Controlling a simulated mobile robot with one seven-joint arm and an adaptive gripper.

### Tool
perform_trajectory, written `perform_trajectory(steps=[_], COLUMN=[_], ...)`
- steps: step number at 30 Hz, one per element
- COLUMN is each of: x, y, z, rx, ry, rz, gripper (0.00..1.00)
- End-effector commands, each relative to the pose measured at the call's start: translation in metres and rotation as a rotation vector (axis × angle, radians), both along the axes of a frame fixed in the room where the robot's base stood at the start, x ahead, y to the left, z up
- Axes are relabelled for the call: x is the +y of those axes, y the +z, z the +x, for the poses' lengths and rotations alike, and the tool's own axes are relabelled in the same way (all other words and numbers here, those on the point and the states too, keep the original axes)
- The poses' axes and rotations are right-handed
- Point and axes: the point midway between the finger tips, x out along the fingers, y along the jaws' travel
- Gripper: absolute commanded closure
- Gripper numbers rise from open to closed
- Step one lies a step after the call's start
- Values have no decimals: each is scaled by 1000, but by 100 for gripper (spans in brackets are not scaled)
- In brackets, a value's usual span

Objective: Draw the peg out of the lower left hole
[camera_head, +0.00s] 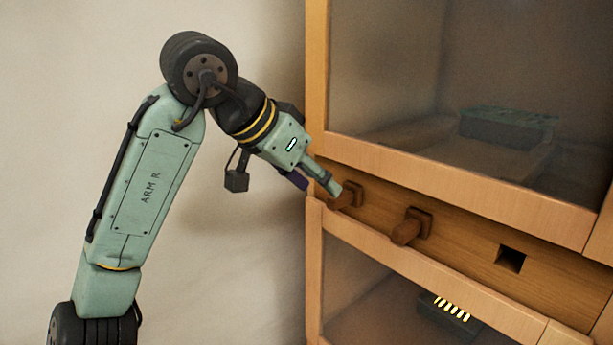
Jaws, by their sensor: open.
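A brown wooden peg (345,200) with a square collar sticks out of the left end of the wooden rail (465,240). A second, similar peg (408,231) sticks out of the rail to its right. Further right, a square hole (511,258) in the rail is empty and dark. My gripper (335,190) is open at the left peg. Its visible fingertip overlaps the left peg in the picture; I cannot tell whether it touches. The other finger and part of the left peg are hidden.
The rail sits in a wooden cabinet between an upper glass pane (420,65) and a lower glass pane (365,290). Dim objects, partly my reflection, show in the panes. A wooden frame edge borders the rail above and below.

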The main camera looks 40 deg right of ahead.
Motion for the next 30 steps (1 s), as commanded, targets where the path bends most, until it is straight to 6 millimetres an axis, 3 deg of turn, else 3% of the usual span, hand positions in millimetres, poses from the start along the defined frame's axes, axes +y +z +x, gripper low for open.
perform_trajectory(steps=[9,18,30], x=[-28,-50,-59], y=[-32,-52,-60], z=[2,4,5], rx=[0,0,-1], ry=[0,-1,-1], rz=[-2,-3,-4], gripper=[57,57,57])
